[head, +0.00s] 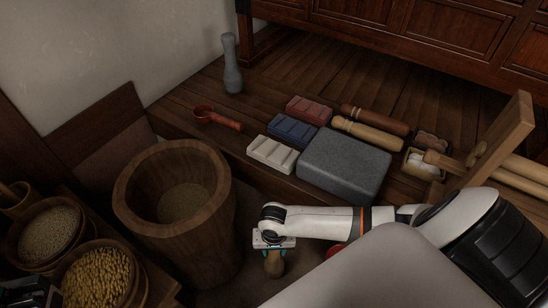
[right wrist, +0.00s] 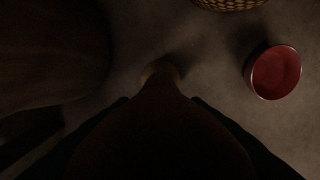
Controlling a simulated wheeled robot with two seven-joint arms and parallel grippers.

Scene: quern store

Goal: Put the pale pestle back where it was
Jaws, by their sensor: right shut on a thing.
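My right gripper (head: 273,243) points down to the right of the large wooden mortar (head: 202,238). It is shut on a brown wooden, pestle-like piece (head: 274,265). In the right wrist view this piece (right wrist: 160,110) is dark, wide near the camera and narrowing to a lighter tip over the floor. Its full shape is hidden. A pale wooden pestle (head: 368,131) lies on the wooden platform, next to a red-brown pestle (head: 378,119) and behind a grey stone block (head: 345,164). A dark part at the bottom left corner may be my left gripper (head: 32,291); its jaws are unclear.
Grain bowls are at lower left. A red bowl (right wrist: 275,73) is on the floor. A wooden rack (head: 500,130) stands right.

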